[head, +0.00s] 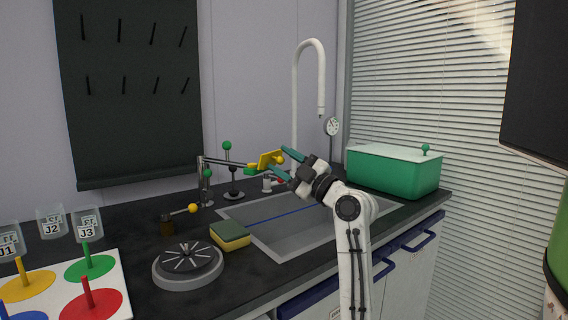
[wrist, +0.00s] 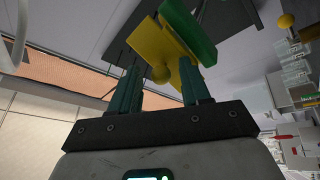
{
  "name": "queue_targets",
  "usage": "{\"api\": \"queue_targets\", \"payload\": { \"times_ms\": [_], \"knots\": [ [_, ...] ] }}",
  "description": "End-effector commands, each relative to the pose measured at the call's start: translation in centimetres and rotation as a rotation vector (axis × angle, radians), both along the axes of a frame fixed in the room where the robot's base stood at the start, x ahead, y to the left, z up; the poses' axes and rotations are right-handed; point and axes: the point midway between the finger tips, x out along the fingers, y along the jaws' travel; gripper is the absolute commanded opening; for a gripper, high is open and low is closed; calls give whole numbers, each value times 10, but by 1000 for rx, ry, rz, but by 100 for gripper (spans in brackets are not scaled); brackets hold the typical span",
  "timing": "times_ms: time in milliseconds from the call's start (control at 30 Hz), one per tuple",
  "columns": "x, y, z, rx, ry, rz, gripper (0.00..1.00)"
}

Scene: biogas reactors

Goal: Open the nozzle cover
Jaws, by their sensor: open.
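The nozzle cover looks like a yellow plate (head: 266,160) with a small yellow ball knob, on the end of a thin metal pipe (head: 225,162) above the sink's left side. In the wrist view the yellow plate (wrist: 180,48) has a green block (wrist: 190,30) behind it. My gripper (head: 286,163) is open, its teal fingers pointing at the plate from the right. In the wrist view the ball knob (wrist: 160,74) appears between the fingertips of my gripper (wrist: 160,80). I cannot tell whether the fingers touch it.
The sink (head: 285,222) lies below my gripper, with a tall white faucet (head: 295,100) behind. A green bin (head: 395,172) stands at right. A sponge (head: 230,236), a round grey disc (head: 188,264) and labelled cups (head: 88,225) are at left.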

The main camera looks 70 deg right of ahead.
Motion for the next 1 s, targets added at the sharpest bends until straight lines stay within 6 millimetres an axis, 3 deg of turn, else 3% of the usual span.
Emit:
{"api": "queue_targets", "payload": {
  "times_ms": [167,600,1000],
  "knots": [
    [-16,3,-7,2,0,-4,47],
    [-85,23,-34,1,1,-3,47],
    [-97,28,-38,0,1,1,47]
  ]
}}
